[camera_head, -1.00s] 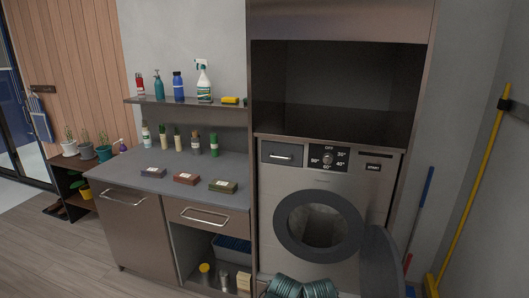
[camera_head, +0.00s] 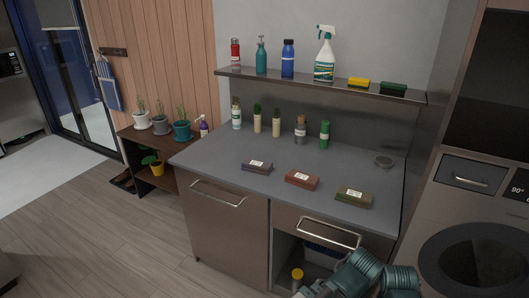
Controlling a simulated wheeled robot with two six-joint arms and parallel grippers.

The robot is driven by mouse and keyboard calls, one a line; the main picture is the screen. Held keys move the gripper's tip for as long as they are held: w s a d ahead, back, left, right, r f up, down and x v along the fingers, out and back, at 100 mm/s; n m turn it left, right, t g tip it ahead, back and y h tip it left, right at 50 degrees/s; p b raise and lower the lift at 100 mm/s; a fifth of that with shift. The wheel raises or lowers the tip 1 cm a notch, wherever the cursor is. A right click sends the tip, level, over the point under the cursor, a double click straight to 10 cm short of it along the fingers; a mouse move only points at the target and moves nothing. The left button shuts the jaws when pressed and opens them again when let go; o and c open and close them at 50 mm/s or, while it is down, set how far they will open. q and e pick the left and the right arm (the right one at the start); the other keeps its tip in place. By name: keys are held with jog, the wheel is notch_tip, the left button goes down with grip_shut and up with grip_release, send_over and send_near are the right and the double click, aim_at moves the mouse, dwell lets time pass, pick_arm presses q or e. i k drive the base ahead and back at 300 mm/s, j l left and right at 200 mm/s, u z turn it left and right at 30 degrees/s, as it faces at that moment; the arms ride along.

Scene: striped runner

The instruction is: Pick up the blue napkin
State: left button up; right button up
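A small flat dark blue-grey block with a white label (camera_head: 257,167), the bluest of three similar folded-looking pieces, lies on the grey counter (camera_head: 225,160) near its front edge. It looks like the blue napkin, though I cannot tell its material. To its right lie a red-brown one (camera_head: 302,179) and an olive-green one (camera_head: 354,196), with gaps between them. Teal ribbed parts at the bottom right look like my own arm links. No gripper fingers show, and nothing of mine touches the blue piece.
Several bottles stand along the counter's back, including a green one (camera_head: 324,134). A shelf (camera_head: 300,81) above holds a spray bottle (camera_head: 324,54) and sponges. A washing machine (camera_head: 450,205) stands right; open floor (camera_head: 110,240) lies left.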

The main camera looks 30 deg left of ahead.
aim_at(263, 167)
jog(key=i+j+z, duration=0.15)
jog(key=j, duration=0.75)
jog(key=i+j+z, duration=0.1)
jog(key=j, duration=0.8)
jog(key=i+j+z, duration=0.15)
jog(key=j, duration=0.75)
jog(key=k, duration=0.05)
